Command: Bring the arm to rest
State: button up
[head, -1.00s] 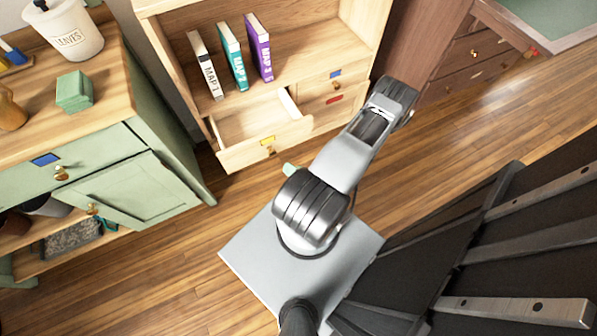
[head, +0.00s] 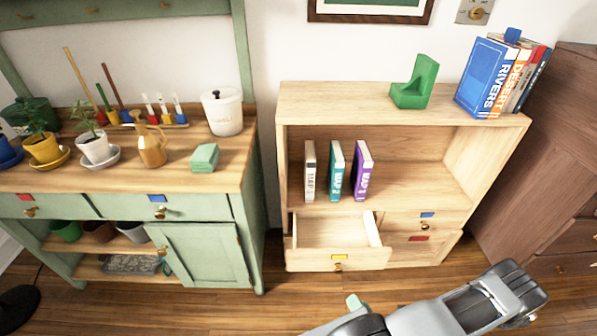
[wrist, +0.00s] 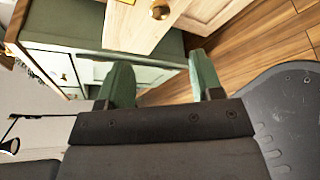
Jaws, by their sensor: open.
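My gripper (wrist: 160,78) shows in the wrist view with its two green fingers spread apart and nothing between them. In the head view only a small pale green fingertip (head: 354,301) shows, low in front of the bookcase; the rest of the gripper is hidden behind my arm. My arm (head: 450,315) lies across the bottom right of the head view, its grey links bent. The fingers look apart from the furniture.
A wooden bookcase (head: 290,150) stands ahead, its lower left drawer (head: 338,259) pulled open and empty-looking. A green potting cabinet (head: 250,210) stands at left, a brown cabinet (head: 535,150) at right. Bare wooden floor (head: 230,312) lies in front.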

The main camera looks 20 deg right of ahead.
jog(key=w+a+r+n+g+y+p, duration=0.2)
jog(key=w+a+n+y, duration=0.2)
jog(key=a+n+y, duration=0.5)
notch_tip(320, 180, up, 8)
jog(key=w+r+n+g+y, duration=0.1)
jog(key=w+n+g+y, duration=0.25)
jog(key=n+g, duration=0.85)
jog(key=a+r+n+h+p, duration=0.2)
jog(key=r+n+h+p, duration=0.2)
jog(key=r, duration=1.1)
jog(key=a+r+n+t+h+p, duration=0.1)
jog(key=r+n+h+p, duration=0.3)
jog(key=r+n+p, duration=0.6)
jog(key=a+r+n+t+h+p, duration=0.1)
jog(key=r+n+h+p, duration=0.3)
jog(key=r, duration=1.8)
jog(key=a+n+p, duration=0.1)
jog(key=n+p, duration=0.2)
jog(key=n, duration=0.5)
jog(key=shift+w+a+r+n, duration=0.15)
jog(key=shift+a+n, duration=0.25)
